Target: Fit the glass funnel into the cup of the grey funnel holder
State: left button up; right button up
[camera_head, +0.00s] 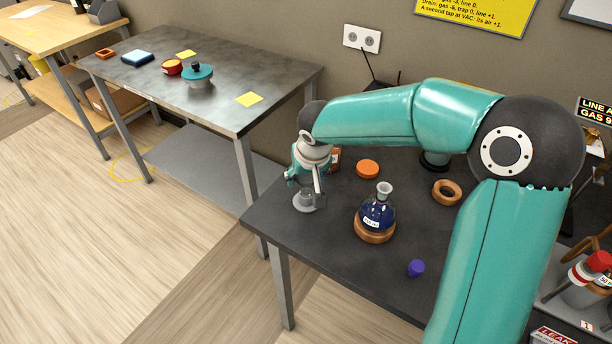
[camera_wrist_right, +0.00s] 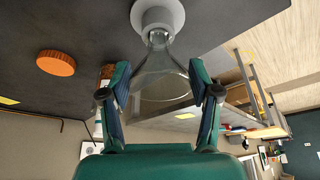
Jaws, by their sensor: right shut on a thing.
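The grey funnel holder (camera_head: 304,204) stands near the left end of the dark table, and its round grey top shows in the right wrist view (camera_wrist_right: 157,14). The clear glass funnel (camera_wrist_right: 164,66) lies between the fingers of my right gripper (camera_wrist_right: 163,90), which is shut on it. The funnel's narrow stem points at the holder and overlaps its cup in that view; I cannot tell how deep it sits. In the head view my right gripper (camera_head: 309,180) is right above the holder and mostly hides the funnel. My left gripper is not in view.
A blue-filled flask (camera_head: 377,213) on a cork ring stands right of the holder. An orange lid (camera_head: 367,169), an empty cork ring (camera_head: 447,192) and a purple cap (camera_head: 416,268) lie on the same table. A brown bottle (camera_head: 335,159) is just behind the gripper.

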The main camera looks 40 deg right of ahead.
jog(key=o, duration=1.1)
jog(key=shift+r+p, duration=0.35)
jog(key=shift+p, duration=0.2)
jog(key=v, duration=1.2)
